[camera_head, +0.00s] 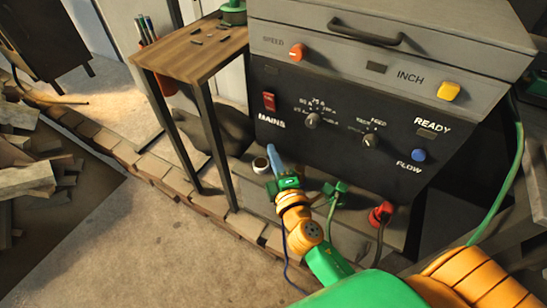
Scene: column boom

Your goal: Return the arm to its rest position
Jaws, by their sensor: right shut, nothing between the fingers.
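My right arm (305,232), in orange and green, reaches up from the lower right toward the front of a grey and black machine. My right gripper (274,160) is at the arm's far end, with blue fingers that look closed and hold nothing. It is in front of the machine's lower left panel, below the MAINS label; whether it touches the panel I cannot tell. The red MAINS switch (269,101) is above the fingers. My left gripper is not in view.
A red plug (381,214) and green cables are right of my arm. A wooden-topped table (190,55) stands left. Open floor (170,240) lies at lower left.

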